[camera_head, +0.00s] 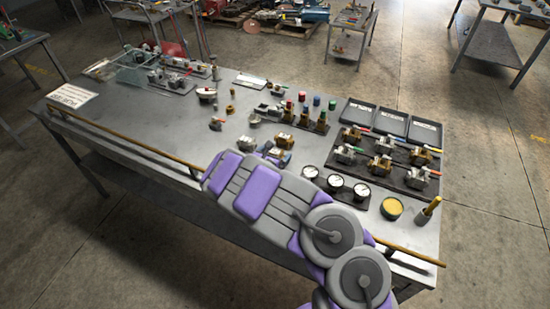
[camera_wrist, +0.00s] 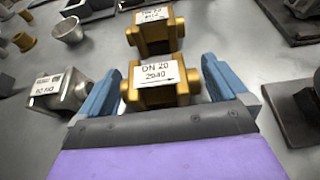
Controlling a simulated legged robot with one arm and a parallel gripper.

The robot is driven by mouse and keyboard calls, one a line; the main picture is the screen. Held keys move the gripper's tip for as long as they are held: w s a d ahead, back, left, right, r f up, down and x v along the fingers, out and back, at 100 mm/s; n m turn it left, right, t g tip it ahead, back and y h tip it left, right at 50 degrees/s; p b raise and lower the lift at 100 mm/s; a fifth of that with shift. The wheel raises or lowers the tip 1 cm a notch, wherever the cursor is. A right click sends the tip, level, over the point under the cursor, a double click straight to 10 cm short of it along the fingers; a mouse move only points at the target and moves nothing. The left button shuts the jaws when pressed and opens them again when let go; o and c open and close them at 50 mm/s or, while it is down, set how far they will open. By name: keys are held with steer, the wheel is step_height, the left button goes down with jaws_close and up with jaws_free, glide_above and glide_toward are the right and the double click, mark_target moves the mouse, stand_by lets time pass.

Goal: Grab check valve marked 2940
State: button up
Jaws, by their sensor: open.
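The brass check valve marked "DN 20 2940" (camera_wrist: 157,87) stands upright in the wrist view, its white label and arrow facing me. My gripper (camera_wrist: 160,72) is open, with one blue finger on each side of this valve. A gap shows at the right finger; the left finger is very close to the valve, and I cannot tell if it touches. A second brass valve (camera_wrist: 155,27) with a similar label stands just beyond; its number is hard to read. A grey valve (camera_wrist: 65,92) with a white label sits just left of the left finger. In the head view my arm partly hides this spot.
The workbench (camera_head: 180,125) also carries pressure gauges (camera_head: 335,180), a rack of several valves (camera_head: 380,165), dark trays (camera_head: 392,121) and colour-capped parts (camera_head: 304,118). A wooden rail (camera_head: 125,138) runs along the front edge. The bench's left middle is clear.

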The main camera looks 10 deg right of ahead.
steer(key=shift+w+a, duration=0.15)
steer(key=shift+a, duration=0.1)
steer(key=shift+d, duration=0.35)
steer(key=c, duration=0.5)
steer(key=shift+a, duration=0.2)
steer(key=c, duration=0.6)
steer(key=shift+r, duration=0.1)
